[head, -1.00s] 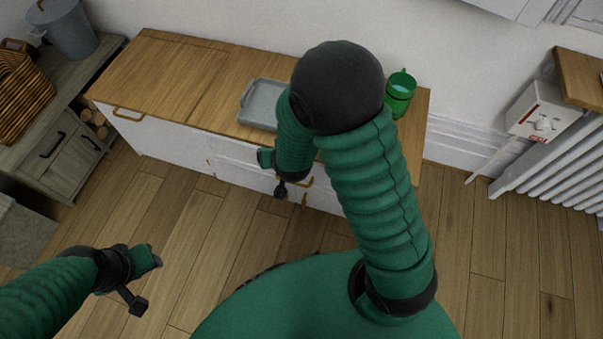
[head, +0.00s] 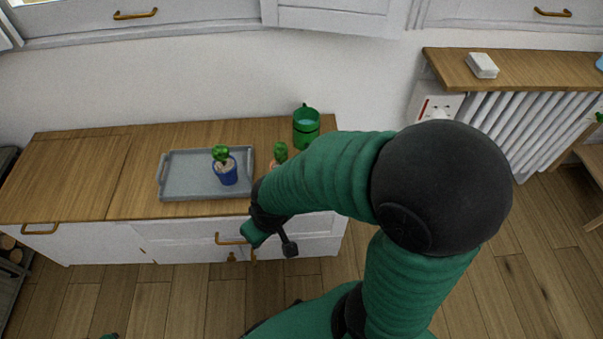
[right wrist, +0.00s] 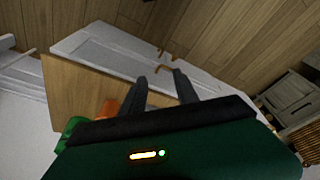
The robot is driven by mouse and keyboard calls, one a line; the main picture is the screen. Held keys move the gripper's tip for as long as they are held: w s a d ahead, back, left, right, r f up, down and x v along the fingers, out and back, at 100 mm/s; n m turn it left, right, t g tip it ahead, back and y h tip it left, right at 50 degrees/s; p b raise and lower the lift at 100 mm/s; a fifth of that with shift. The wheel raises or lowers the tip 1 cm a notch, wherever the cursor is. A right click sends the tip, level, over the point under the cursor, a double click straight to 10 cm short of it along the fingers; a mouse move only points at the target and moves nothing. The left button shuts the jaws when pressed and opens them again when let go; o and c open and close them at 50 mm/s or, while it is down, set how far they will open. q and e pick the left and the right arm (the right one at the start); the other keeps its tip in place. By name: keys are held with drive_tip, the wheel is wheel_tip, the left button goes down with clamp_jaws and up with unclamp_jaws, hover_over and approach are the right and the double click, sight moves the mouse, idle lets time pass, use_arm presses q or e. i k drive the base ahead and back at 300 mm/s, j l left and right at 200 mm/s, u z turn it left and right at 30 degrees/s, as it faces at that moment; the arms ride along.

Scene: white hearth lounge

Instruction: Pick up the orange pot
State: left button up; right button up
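The orange pot (head: 273,164) with a small green plant stands on the wooden cabinet top, right of the grey tray (head: 205,193). My right arm hides most of it in the head view. In the right wrist view the orange pot (right wrist: 107,108) shows partly behind the gripper's body, left of the fingers. My right gripper (head: 272,242) is in front of the cabinet's front edge, apart from the pot. Its two fingers (right wrist: 160,85) are spread with nothing between them. Only a tip of my left gripper (head: 109,336) shows at the bottom edge.
A blue pot (head: 226,173) with a plant sits in the tray. The cabinet top's left part (head: 75,175) is bare. A radiator (head: 520,125) is at the right.

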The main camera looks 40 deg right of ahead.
sight(280, 152)
drive_tip(key=z, duration=1.25)
